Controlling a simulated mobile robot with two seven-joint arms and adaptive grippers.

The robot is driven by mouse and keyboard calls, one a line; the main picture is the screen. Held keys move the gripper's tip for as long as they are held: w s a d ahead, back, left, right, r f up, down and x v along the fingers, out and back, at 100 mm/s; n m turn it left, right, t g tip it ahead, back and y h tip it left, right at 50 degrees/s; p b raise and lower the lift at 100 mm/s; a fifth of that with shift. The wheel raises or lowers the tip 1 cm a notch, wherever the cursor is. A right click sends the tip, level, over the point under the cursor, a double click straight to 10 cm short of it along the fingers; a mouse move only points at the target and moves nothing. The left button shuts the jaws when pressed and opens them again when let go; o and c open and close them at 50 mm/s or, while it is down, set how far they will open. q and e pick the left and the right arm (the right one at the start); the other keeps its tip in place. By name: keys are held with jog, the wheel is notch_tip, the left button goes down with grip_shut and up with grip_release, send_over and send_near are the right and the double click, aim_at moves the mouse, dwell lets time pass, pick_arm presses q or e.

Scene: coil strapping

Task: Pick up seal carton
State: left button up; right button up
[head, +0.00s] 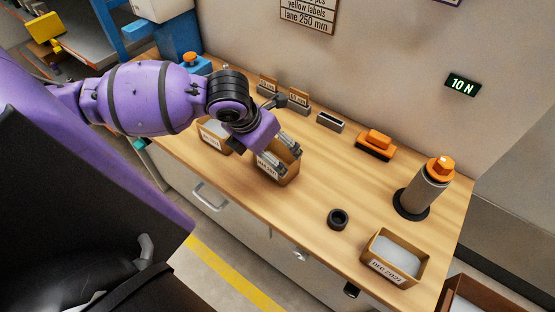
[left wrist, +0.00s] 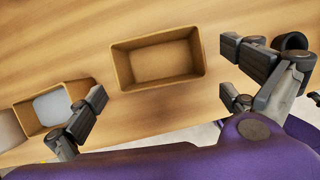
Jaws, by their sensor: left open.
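My left gripper (head: 279,152) is open and empty over the middle carton (head: 282,177), an open brown box with a white front label. In the left wrist view this carton (left wrist: 122,68) looks empty and lies ahead of the spread fingers (left wrist: 163,84), with no visible contact. A second carton (head: 214,143) with pale contents stands to its left; it also shows in the left wrist view (left wrist: 28,122). A third carton (head: 374,265) with pale contents and a date-like label stands at the front right. I cannot tell by label which is the seal carton. My right gripper is not in view.
A black ring (head: 338,218) lies right of the middle carton. A grey cylinder with an orange top (head: 423,190), an orange-and-black block (head: 376,143) and small grey holders (head: 330,122) stand towards the wall. The bench (head: 320,180) between them is clear.

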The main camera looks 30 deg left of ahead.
aim_at(276, 153)
pick_arm(q)
jog(key=x, duration=0.2)
jog(key=w+x, duration=0.1)
jog(key=x, duration=0.2)
jog(key=shift+s+r, duration=0.1)
jog(key=shift+r, duration=0.1)
jog(key=shift+f, duration=0.1)
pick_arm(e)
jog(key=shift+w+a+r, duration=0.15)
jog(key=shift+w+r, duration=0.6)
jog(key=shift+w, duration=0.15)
pick_arm(q)
jog(key=c, duration=0.6)
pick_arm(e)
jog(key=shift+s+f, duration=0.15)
